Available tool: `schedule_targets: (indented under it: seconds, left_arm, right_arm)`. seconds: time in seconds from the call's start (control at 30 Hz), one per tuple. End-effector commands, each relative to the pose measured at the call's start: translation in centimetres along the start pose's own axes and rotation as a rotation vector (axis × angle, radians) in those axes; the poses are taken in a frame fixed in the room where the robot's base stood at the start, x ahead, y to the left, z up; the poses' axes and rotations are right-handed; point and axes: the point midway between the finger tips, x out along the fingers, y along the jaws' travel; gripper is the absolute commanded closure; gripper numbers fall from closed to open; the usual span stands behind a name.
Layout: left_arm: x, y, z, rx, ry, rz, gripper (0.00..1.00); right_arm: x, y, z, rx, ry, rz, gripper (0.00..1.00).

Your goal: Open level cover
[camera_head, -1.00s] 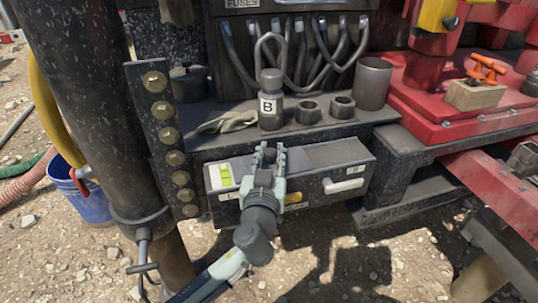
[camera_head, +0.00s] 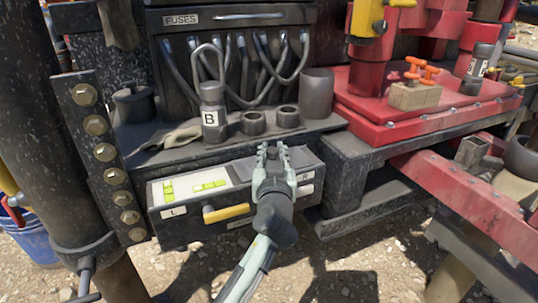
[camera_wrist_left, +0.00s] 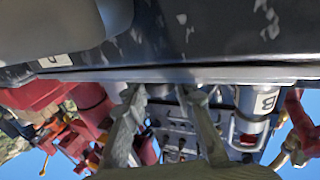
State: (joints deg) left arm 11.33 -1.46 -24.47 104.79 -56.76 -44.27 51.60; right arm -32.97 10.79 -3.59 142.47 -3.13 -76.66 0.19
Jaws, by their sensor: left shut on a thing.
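The level box (camera_head: 190,232) is a dark grey case below the shelf, with an L label at its left front and an R label at its right front. A white panel with two yellow-green level vials (camera_head: 210,185) shows on its left top. The grey level cover (camera_head: 303,158) lies over the right part of the top. My left gripper (camera_head: 273,157) is shut on the cover, and its fingers hide part of it. In the left wrist view the fingers (camera_wrist_left: 165,100) reach up to a dark, straight edge; their contact there is unclear. My right gripper is not in view.
Bottle B (camera_head: 211,112), two dark rings and a grey cup (camera_head: 316,93) stand on the shelf behind. A red machine base (camera_head: 430,115) is at right.

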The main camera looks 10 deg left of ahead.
Motion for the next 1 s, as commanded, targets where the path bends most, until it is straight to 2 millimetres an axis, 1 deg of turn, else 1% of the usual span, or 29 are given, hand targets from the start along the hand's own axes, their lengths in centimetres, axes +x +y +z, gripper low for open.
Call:
schedule_targets:
  seconds: [0.13, 0.17, 0.3, 0.8, 1.0]
  left_arm:
    - [-0.02, -0.06, 0.0, 0.001, -0.001, -0.002, 1.0]
    - [-0.02, -0.06, 0.0, 0.0, -0.001, -0.002, 0.72]
    - [-0.02, -0.06, 0.0, 0.0, -0.001, -0.001, 0.54]
    - [-0.03, -0.08, -0.01, 0.0, 0.0, -0.001, 0.54]
    - [-0.29, -0.82, -0.17, 0.001, -0.001, -0.002, 0.54]
  right_arm:
    - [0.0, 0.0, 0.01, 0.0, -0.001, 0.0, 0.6]
    - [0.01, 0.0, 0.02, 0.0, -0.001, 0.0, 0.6]
    - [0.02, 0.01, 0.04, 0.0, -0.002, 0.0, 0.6]
    - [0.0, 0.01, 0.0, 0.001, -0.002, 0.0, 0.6]
    - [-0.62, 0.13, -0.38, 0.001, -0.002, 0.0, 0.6]
